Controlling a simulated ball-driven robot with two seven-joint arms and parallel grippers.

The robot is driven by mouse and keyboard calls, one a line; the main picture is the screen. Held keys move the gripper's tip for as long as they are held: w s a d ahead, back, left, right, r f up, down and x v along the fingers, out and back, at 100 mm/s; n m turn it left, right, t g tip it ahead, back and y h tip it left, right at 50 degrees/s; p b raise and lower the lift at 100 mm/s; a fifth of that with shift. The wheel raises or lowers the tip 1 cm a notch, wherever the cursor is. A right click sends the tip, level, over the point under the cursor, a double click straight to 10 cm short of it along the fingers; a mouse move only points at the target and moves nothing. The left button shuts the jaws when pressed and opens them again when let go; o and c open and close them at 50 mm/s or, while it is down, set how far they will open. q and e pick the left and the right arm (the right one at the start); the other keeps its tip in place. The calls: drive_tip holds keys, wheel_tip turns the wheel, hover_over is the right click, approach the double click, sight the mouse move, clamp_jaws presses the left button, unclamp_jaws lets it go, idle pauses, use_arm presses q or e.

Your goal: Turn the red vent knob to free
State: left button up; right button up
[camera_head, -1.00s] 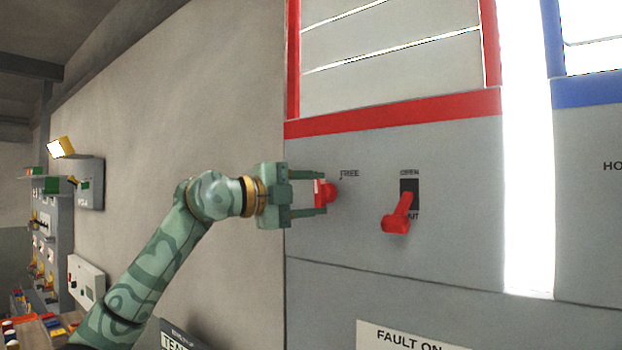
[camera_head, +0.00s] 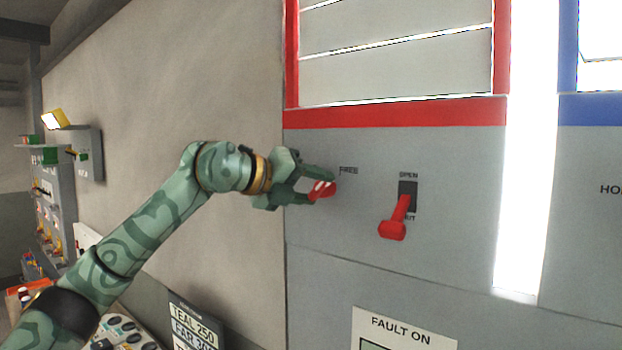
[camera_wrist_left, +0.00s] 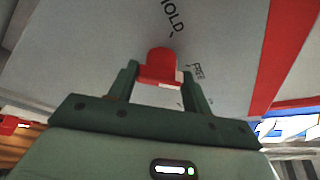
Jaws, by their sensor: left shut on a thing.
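The red vent knob (camera_head: 323,190) sits on the grey wall panel, just left of and below the word FREE. It has a white mark on it. My left gripper (camera_head: 320,187) is shut on the knob, one finger above and one below, and is rolled at a tilt. In the left wrist view the knob (camera_wrist_left: 160,68) is between the two fingers (camera_wrist_left: 160,85), with the words HOLD and FREE printed on the panel beyond it. The fingers hide parts of the knob's sides. My right gripper does not show.
A red lever (camera_head: 396,219) in a dark slot marked OPEN at its top stands right of the knob and juts out. A red frame (camera_head: 400,112) borders the shutter above. A FAULT ON sign (camera_head: 405,328) is below. Control boxes (camera_head: 85,150) stand far left.

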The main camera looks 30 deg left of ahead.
use_arm(q)
drive_tip(key=shift+d+f+m, duration=0.1)
drive_tip(key=shift+f+m, duration=0.15)
drive_tip(key=shift+m, duration=0.05)
idle(0.4)
drive_tip(key=o, duration=1)
drive_tip(key=shift+r, duration=0.1)
drive_tip(key=shift+s+r, duration=0.1)
drive_tip(key=shift+s+a+y, duration=0.2)
drive_tip(key=shift+y, duration=0.1)
drive_tip(key=b+v, duration=0.4)
drive_tip(key=v, duration=1.1)
drive_tip(key=shift+s+a+r, duration=0.15)
drive_tip(key=shift+s, duration=0.15)
